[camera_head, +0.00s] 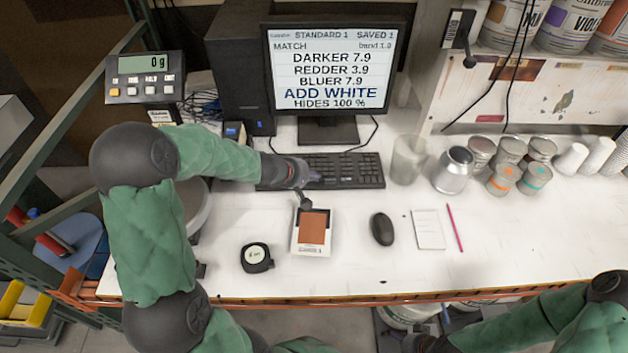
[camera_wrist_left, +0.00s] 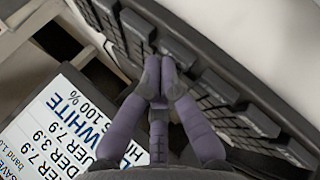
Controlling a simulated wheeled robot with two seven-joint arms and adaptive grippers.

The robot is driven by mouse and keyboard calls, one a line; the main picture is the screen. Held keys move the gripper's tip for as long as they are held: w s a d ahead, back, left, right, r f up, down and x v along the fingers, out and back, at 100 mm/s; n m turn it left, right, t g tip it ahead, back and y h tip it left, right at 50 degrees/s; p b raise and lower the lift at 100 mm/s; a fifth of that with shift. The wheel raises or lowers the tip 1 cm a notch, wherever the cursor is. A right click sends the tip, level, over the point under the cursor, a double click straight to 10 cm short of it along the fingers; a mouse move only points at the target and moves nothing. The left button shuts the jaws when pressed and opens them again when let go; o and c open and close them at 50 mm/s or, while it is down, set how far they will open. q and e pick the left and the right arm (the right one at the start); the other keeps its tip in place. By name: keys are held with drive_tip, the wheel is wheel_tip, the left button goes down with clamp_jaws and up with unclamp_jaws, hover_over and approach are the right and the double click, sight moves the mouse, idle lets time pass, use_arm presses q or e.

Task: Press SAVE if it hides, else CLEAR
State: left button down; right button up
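The monitor (camera_head: 330,72) reads STANDARD 1, SAVED 1, MATCH, DARKER 7.9, REDDER 3.9, BLUER 7.9, ADD WHITE and HIDES 100 %. The screen also shows at the lower left of the left wrist view (camera_wrist_left: 62,125). The black keyboard (camera_head: 350,172) lies below the monitor. My left gripper (camera_head: 306,180) is over its left part. In the left wrist view its purple fingertips (camera_wrist_left: 160,80) are together, empty, right at the keys; contact is unclear. I cannot read SAVE or CLEAR on any key. My right gripper (camera_head: 425,340) is low at the bottom edge, its fingers unclear.
Cans and cups (camera_head: 510,152) stand at right. A scale display (camera_head: 146,77) reads 0 g.

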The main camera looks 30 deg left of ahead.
sight(312, 182)
use_arm(q)
drive_tip(key=shift+r, duration=0.1)
idle(0.3)
drive_tip(key=shift+r+p, duration=0.6)
drive_tip(key=shift+r, duration=0.05)
drive_tip(key=shift+r+p, duration=2.05)
drive_tip(key=shift+r, duration=0.4)
drive_tip(key=shift+r, duration=0.1)
